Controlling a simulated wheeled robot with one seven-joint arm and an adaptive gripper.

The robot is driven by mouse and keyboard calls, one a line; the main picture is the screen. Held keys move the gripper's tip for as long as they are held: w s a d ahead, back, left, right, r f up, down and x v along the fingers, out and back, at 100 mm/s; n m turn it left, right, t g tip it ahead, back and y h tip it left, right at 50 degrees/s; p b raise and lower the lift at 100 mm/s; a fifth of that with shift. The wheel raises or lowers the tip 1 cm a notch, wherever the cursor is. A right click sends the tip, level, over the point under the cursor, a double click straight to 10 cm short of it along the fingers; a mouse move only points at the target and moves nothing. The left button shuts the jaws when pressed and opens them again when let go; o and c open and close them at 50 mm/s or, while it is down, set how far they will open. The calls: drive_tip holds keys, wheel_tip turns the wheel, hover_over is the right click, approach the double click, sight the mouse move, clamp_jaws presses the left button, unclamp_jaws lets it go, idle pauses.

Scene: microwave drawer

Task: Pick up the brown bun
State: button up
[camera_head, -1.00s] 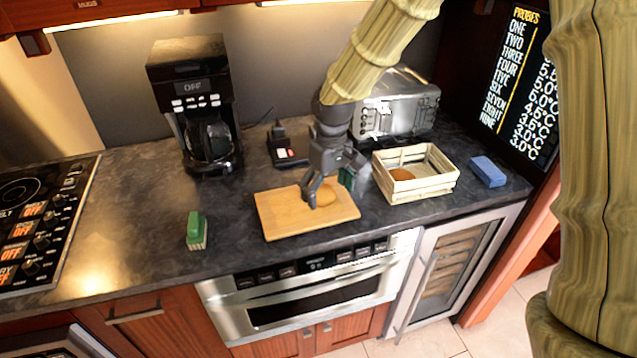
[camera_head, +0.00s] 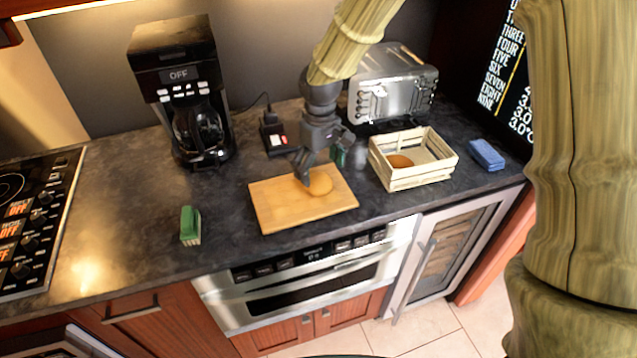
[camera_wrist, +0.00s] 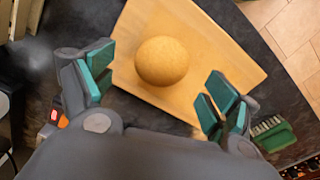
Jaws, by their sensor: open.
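A round golden-brown bun (camera_head: 319,184) lies on a wooden cutting board (camera_head: 275,213) on the dark counter. My gripper (camera_head: 322,172) hangs at the bun, partly in front of it in the head view. In the wrist view the bun (camera_wrist: 162,61) shows whole on the board (camera_wrist: 215,50). There my gripper (camera_wrist: 157,88) has its two teal-padded fingers spread wide, with the bun ahead between them and a gap on both sides. The fingers are open and empty. Whether a finger touches the board cannot be told.
A wooden crate (camera_head: 424,181) with another brown round item (camera_head: 399,161) inside stands right of the board. A toaster (camera_head: 394,84) and coffee maker (camera_head: 184,92) stand behind.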

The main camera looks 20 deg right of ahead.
sight(319, 178)
drive_tip(key=shift+a+f+p, duration=0.15)
drive_tip(key=shift+f+p, duration=0.75)
drive_tip(key=shift+f, duration=1.6)
drive_tip(key=shift+c, duration=0.5)
drive_tip(key=c, duration=1)
